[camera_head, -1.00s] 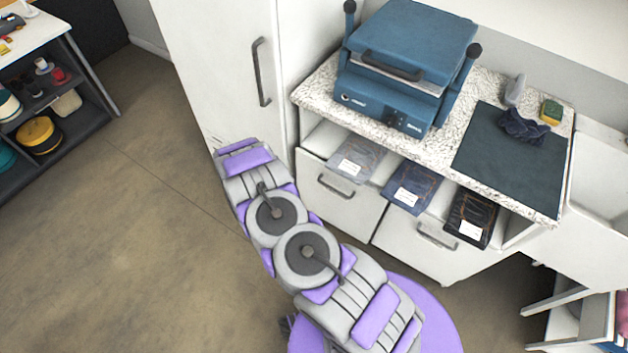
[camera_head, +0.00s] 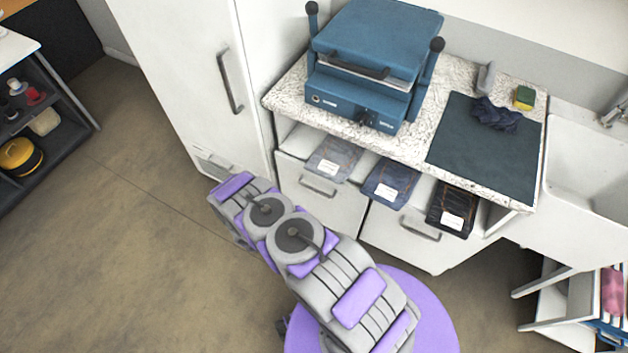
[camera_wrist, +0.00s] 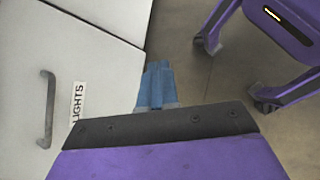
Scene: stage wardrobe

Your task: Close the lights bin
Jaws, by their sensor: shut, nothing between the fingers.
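The lights bin (camera_wrist: 35,85) shows in the wrist view as a white front with a grey bar handle (camera_wrist: 47,108) and a label (camera_wrist: 78,101) reading LIGHTS. My gripper (camera_wrist: 157,84) has its blue fingers together and empty, just right of the bin front's edge in that view. I cannot tell whether they touch it. In the head view two white bin fronts, a left one (camera_head: 345,208) and a right one (camera_head: 400,252), lean out below the counter, with gaps above them. Their labels are not readable there. My gripper is hidden in the head view.
Folded trousers (camera_head: 388,186) hang at the gaps above the bins. A blue heat press (camera_head: 375,45) and dark mat (camera_head: 480,150) lie on the speckled counter (camera_head: 285,95). A tall white cabinet (camera_head: 180,80) stands left, a sink (camera_head: 590,170) right. Floor at left is clear.

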